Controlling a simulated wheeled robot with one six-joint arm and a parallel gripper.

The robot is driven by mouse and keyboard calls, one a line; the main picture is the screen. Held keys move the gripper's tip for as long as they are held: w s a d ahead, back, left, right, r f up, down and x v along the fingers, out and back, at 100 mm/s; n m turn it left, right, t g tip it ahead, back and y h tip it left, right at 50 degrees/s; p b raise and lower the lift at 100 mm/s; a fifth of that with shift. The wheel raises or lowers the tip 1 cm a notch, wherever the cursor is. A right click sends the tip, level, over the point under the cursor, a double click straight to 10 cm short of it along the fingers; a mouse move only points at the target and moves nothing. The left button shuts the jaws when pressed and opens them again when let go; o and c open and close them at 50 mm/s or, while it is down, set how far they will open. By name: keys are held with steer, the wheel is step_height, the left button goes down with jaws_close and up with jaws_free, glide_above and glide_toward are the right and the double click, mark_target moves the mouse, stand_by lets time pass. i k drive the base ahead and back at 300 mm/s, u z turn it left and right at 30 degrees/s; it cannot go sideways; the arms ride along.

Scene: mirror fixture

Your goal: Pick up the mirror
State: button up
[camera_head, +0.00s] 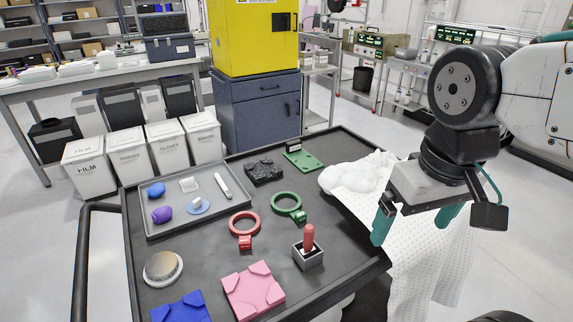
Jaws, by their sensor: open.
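A round disc with a shiny grey-brown face and a pale rim, which looks like the mirror (161,266), lies at the front left of the black cart top. Nothing covers it. My gripper (415,221) hangs at the right edge of the cart, over the white cloth. Its two teal fingers point down and are apart, with nothing between them. It is far to the right of the mirror and higher than the cart top.
The cart top (190,251) also holds a grey tray (153,228) with small items, red (244,223) and green (288,203) rings, a red peg in a square holder (308,256), and pink (253,291) and blue (181,309) blocks. White cloth (440,250) drapes over the right edge.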

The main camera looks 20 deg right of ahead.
mark_target(161, 266)
steer(key=k, duration=0.5)
steer(key=u, duration=0.9)
steer(key=i, duration=0.7)
steer(key=z, duration=0.35)
